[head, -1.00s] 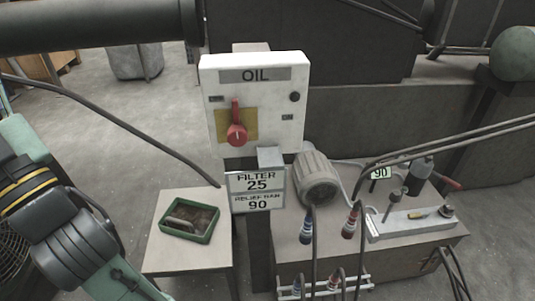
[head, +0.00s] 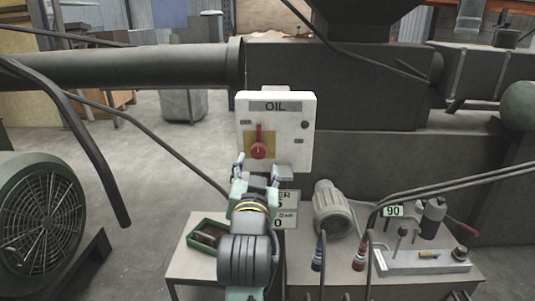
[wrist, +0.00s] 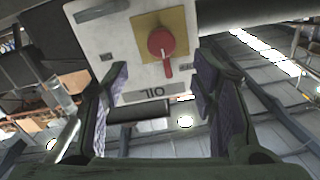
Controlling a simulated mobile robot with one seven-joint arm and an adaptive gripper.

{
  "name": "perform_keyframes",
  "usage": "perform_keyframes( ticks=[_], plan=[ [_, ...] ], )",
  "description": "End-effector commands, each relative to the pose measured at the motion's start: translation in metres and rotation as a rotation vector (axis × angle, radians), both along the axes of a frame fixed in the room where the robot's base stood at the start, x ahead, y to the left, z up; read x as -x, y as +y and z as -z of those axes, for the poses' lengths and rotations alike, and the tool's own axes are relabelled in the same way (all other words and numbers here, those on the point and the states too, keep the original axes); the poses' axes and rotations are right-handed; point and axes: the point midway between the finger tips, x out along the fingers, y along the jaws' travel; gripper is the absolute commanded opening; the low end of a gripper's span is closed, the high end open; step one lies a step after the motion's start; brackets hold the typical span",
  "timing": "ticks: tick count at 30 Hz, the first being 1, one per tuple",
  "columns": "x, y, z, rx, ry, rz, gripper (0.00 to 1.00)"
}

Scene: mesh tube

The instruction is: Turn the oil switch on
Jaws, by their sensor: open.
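The white oil box (head: 300,155) stands upright on its post near the middle of the head view, with an "OIL" label at its top. Its red switch (head: 258,148) sits on a yellow plate, the handle pointing up. In the wrist view the box is upside down, and the red switch (wrist: 163,43) shows beyond the fingers. My gripper (head: 256,170) is in front of the lower left of the box, just below the switch. My gripper (wrist: 160,95) is open and empty, with a finger on each side of the picture. The switch is not between the pads.
A green tray (head: 192,233) stands on a small table (head: 190,262) at lower left. A motor (head: 332,208) and a bench with hoses and a "90" tag (head: 393,211) are at right. A large fan (head: 42,225) is at left. A thick pipe (head: 140,68) runs behind.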

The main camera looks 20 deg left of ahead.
Motion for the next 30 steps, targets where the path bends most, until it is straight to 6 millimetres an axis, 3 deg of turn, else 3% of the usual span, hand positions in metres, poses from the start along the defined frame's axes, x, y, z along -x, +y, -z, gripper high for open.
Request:
perform_keyframes(
  ticks=[15, 21, 30],
  plan=[
    [-0.084, 0.025, -0.002, 0.001, 0.000, -0.001, 0.53],
    [-0.096, 0.028, -0.001, 0.000, -0.001, -0.002, 0.53],
    [-0.096, 0.028, -0.001, 0.000, -0.003, -0.002, 0.50]
  ],
)
